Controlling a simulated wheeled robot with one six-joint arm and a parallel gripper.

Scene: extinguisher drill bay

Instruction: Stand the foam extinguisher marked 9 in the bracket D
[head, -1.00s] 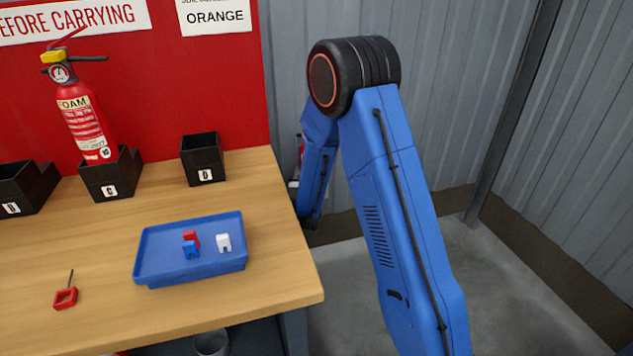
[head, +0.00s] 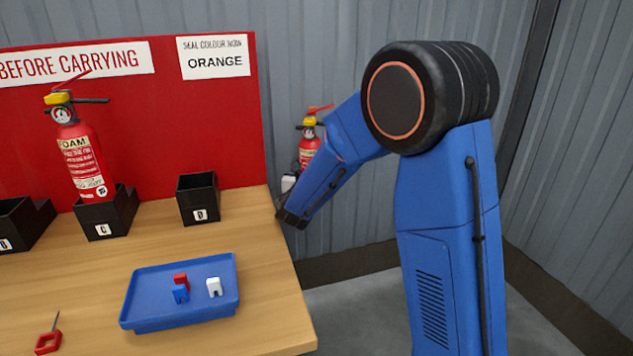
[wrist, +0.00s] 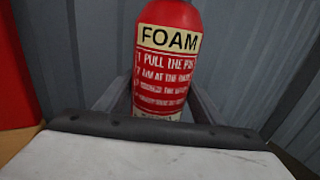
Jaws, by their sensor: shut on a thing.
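A red extinguisher (head: 309,148) with a yellow collar and red lever shows behind my arm, just right of the red board. Its lower part is hidden by my arm. In the wrist view this extinguisher (wrist: 165,65) has a FOAM label, and my gripper (wrist: 158,102) is shut on it. Its number is not visible. Bracket D (head: 198,200) is a black, open-topped box near the right back edge of the bench, and it looks empty. The held extinguisher is right of bracket D and apart from it.
Another foam extinguisher (head: 84,160) stands in bracket C (head: 106,218). A further black bracket (head: 22,225) is at the left edge. A blue tray (head: 150,322) with small red, blue and white pieces lies in front of D. A red pin (head: 48,342) lies at front left.

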